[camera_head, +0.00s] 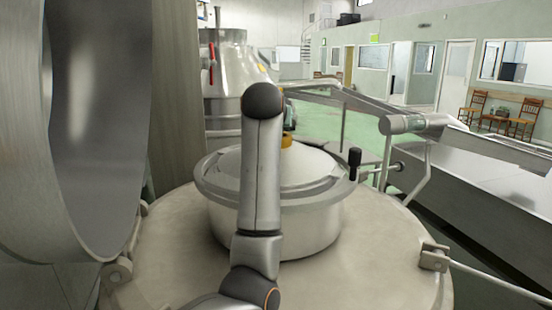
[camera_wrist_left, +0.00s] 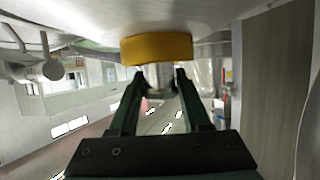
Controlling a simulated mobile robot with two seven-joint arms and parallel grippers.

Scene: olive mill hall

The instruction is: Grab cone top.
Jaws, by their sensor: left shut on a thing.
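The cone top is a pale metal cone lid (camera_head: 312,168) on a round metal pot, with a yellow collar (camera_head: 286,141) at its peak. In the left wrist view, which is upside down, the yellow collar (camera_wrist_left: 157,48) is large, with a short metal knob (camera_wrist_left: 160,78) beside it. My left gripper (camera_wrist_left: 160,73) has its dark green fingers on both sides of this knob and is shut on it, at the collar. In the head view my left arm covers part of the cone, and only a bit of the gripper (camera_head: 289,122) shows. My right gripper is not in view.
A wide round metal drum top (camera_head: 180,262) surrounds the pot. A large open metal lid (camera_head: 95,120) stands at the left. A pipe frame with a cylinder (camera_head: 412,124) and a black-knobbed handle (camera_head: 354,160) is at the right. A metal vessel (camera_head: 228,75) stands behind.

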